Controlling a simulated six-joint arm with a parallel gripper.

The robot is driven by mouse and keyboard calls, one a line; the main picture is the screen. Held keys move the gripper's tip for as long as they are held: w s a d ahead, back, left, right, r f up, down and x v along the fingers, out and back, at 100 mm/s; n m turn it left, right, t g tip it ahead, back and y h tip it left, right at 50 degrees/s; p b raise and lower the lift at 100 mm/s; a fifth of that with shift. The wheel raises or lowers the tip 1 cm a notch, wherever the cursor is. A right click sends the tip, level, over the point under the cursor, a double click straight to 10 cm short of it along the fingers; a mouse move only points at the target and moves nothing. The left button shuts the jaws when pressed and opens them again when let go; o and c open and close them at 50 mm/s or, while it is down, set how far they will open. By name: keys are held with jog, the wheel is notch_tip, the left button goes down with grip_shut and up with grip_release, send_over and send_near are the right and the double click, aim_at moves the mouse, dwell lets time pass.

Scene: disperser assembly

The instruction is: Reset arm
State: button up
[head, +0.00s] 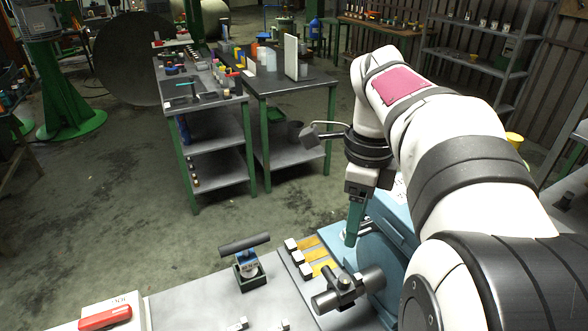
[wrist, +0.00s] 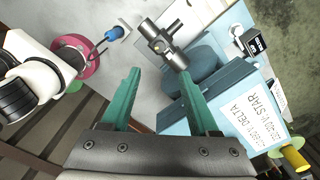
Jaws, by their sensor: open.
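My gripper (head: 351,238) points down beside the blue machine (head: 395,215) in the head view. In the wrist view my gripper (wrist: 160,74) has its two green fingers spread wide, with nothing held between them. A dark metal cross-shaped fitting (head: 338,290) stands out from the machine's front, below and apart from the fingers. In the wrist view the fitting (wrist: 162,45) shows beyond the fingertips. The machine's blue body (wrist: 235,95) with a white label lies to the right there.
A small holder with a dark cylinder across its top (head: 246,258) stands on the grey bench (head: 195,300). Several small blocks lie by yellow strips (head: 312,255). A red object (head: 105,317) lies at the front left. Another workbench (head: 205,105) with containers stands behind, across open floor.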

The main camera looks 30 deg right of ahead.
jog(key=shift+r, duration=0.4)
jog(key=s+a+f+n+y, duration=0.1)
jog(key=s+a+f+n, duration=0.5)
jog(key=a+n, duration=0.4)
jog(key=s+a+f+n, duration=0.5)
jog(key=s+a+n, duration=0.4)
jog(key=n, duration=0.3)
jog(key=shift+s+a+f+y, duration=0.3)
jog(key=shift+a+f+y, duration=0.1)
jog(key=shift+a, duration=0.1)
